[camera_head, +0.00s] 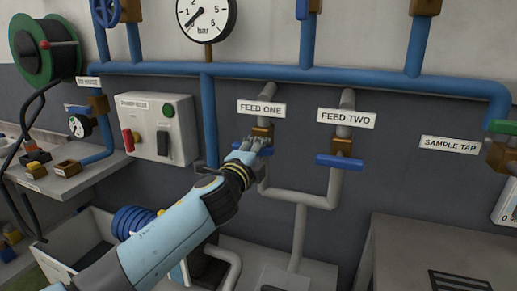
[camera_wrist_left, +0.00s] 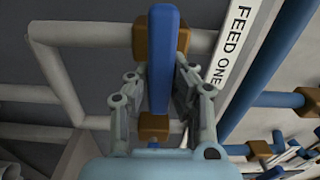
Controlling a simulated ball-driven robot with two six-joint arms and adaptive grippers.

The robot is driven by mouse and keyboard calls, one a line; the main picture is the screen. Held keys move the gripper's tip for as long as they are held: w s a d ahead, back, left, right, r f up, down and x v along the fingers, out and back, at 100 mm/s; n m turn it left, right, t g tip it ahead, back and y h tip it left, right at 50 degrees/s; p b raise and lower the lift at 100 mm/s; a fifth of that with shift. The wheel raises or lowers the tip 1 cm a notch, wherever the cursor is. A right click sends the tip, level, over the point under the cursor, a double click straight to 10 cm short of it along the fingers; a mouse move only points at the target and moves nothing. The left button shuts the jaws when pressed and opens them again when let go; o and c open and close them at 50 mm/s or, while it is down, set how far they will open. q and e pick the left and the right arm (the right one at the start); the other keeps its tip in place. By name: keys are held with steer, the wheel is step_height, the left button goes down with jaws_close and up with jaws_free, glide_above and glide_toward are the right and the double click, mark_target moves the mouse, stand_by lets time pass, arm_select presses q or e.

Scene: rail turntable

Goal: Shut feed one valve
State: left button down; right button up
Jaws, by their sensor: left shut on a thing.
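The feed one valve (camera_head: 262,132) has a brass body under the FEED ONE label (camera_head: 261,110). Its blue lever (camera_wrist_left: 163,50) lies crosswise to the grey pipe in the left wrist view. My left gripper (camera_head: 248,148) reaches the valve from the lower left. In the left wrist view its fingers (camera_wrist_left: 158,80) stand on both sides of the lever, shut on it. My right gripper is not in view.
The feed two valve (camera_head: 341,146) stands close on the right, its blue lever (camera_head: 339,161) crosswise to its pipe. A blue header pipe (camera_head: 290,73) runs above with a pressure gauge (camera_head: 206,17). A switch box (camera_head: 158,125) is on the left, a grey bench (camera_head: 400,240) at lower right.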

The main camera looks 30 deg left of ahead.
arm_select(q)
steer(key=shift+f+m, duration=0.2)
steer(key=shift+m, duration=0.1)
steer(key=c, duration=1.2)
jaws_free()
steer(key=shift+r, duration=0.1)
steer(key=shift+o, duration=0.2)
steer(key=v, duration=1.2)
steer(key=shift+d, duration=0.1)
